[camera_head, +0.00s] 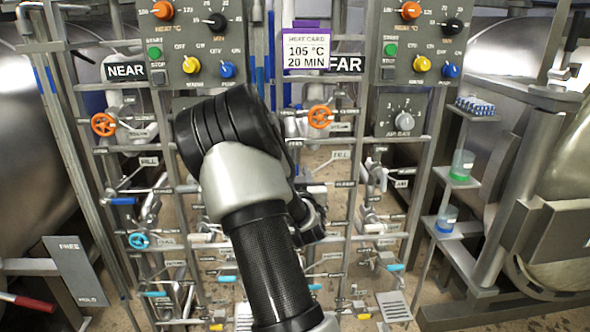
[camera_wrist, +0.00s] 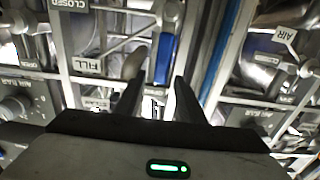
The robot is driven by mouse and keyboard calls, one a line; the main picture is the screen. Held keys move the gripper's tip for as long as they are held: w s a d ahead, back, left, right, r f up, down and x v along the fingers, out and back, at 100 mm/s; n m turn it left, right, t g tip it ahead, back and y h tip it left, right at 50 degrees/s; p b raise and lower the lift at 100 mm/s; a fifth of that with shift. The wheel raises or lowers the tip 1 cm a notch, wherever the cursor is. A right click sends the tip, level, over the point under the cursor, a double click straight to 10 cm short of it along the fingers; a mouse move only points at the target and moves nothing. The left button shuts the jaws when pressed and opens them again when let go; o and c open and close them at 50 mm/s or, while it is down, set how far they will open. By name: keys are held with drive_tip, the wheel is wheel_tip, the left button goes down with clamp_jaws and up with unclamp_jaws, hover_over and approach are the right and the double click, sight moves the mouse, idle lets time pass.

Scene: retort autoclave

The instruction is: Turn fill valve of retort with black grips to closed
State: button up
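In the wrist view a blue lever handle (camera_wrist: 165,58) stands upright beside a FILL label (camera_wrist: 90,66) and a pipe fitting. My gripper (camera_wrist: 157,95) is open, with the handle seen ahead between its fingertips; I cannot tell whether they touch it. In the head view my gripper (camera_head: 312,225) is at the right panel, partly hidden by my arm, near the FILL label (camera_head: 341,155) under FAR (camera_head: 345,63). The right panel's fill lever is not clear there. A blue fill lever (camera_head: 123,201) lies horizontal on the left panel. No black grips are visible.
Orange handwheels (camera_head: 103,124) and (camera_head: 320,116) sit high on the pipe frames. A heat card (camera_head: 306,50) hangs between the control boxes. Shelves with a green cup (camera_head: 462,165) and a blue cup (camera_head: 446,220) stand at the right. Metal retorts flank both sides; pipes and labels crowd the frames.

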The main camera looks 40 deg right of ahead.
sight(295, 169)
drive_tip(key=shift+x, duration=1.75)
clamp_jaws()
